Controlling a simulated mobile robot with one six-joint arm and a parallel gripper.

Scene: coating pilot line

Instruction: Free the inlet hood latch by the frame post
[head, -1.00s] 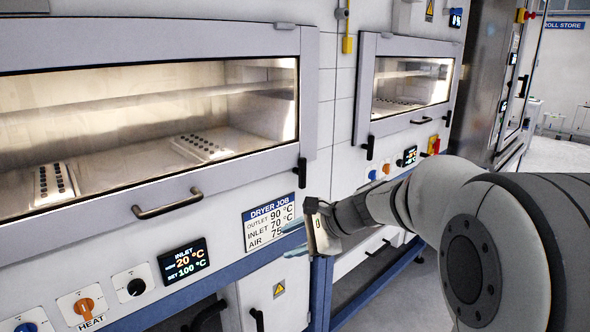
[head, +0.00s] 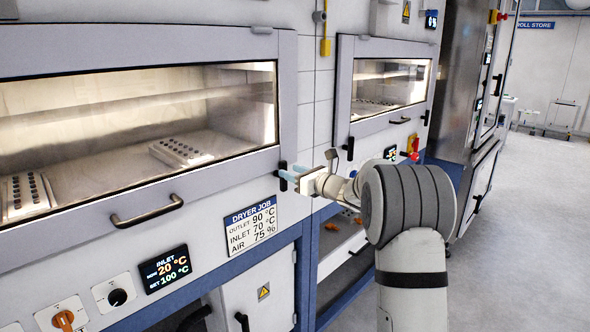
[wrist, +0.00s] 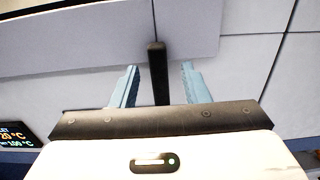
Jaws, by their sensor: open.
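The inlet hood (head: 235,170) is a grey-framed window cover, closed, at the left in the head view. Its black latch (head: 282,167) is a short upright bar at the hood's lower right corner, by the frame post. The latch also shows upright in the wrist view (wrist: 158,75), at the seam between hood and wall. My gripper (head: 286,180) is open at the latch, with pale blue fingers. In the wrist view its fingers (wrist: 160,84) stand one on each side of the latch, with gaps visible.
The hood's bar handle (head: 147,211) is left of the latch. The dryer job sign (head: 252,228) and inlet display (head: 164,268) are below. A second hood (head: 383,122) with its own black latch (head: 349,148) is to the right. Open floor (head: 520,240) lies at right.

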